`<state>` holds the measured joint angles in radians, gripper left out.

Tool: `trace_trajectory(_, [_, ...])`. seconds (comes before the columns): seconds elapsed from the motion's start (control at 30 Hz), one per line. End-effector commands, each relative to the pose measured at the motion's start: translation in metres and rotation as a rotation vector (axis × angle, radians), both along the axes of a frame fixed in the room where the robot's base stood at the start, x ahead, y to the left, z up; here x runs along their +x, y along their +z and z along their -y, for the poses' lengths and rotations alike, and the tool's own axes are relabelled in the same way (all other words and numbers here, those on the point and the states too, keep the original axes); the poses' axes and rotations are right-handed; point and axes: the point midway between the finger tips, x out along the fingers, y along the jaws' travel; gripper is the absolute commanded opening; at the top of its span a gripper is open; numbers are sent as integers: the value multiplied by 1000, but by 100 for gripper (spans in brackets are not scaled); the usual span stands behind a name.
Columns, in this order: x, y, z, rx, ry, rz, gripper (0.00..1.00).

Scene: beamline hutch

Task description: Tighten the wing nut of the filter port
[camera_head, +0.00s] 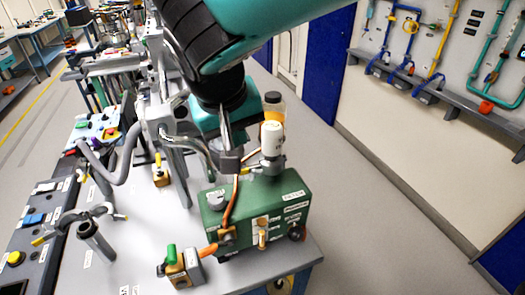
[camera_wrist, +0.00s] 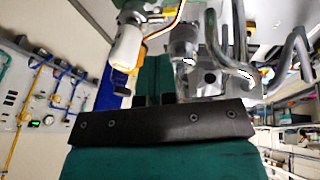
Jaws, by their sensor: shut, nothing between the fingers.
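A green box (camera_head: 270,205) with labels, small knobs and fittings stands on the grey bench. A white cylinder (camera_head: 272,140), possibly the filter, stands upright at its back top edge. It also shows in the wrist view (camera_wrist: 127,46). I cannot make out the wing nut clearly in either view. My gripper (camera_wrist: 154,99) is shut and empty; its dark finger ends show beyond a black bar in the wrist view. In the head view my arm hides much of the area behind the box, and I cannot tell whether the gripper touches anything.
An orange cable (camera_head: 231,205) runs down the front of the box. A small block with a green knob (camera_head: 182,268) sits in front left. A metal clamp stand (camera_head: 92,235) and bent grey pipes are at left. Open floor (camera_head: 375,225) lies to the right.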

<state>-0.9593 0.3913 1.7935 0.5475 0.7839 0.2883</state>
Motion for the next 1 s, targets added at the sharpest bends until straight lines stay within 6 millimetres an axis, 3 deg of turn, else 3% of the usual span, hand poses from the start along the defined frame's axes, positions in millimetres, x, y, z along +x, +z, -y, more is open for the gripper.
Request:
trace_trajectory(0.17, [7,-22,3,-5,3,-5,0])
trace_trajectory(0.53, [34,-92,16,-3,-1,-5,0])
trace_trajectory(0.8, [40,-117,36,-1,-1,-3,0])
trace_trajectory(1.0, [41,-121,38,1,0,-1,0])
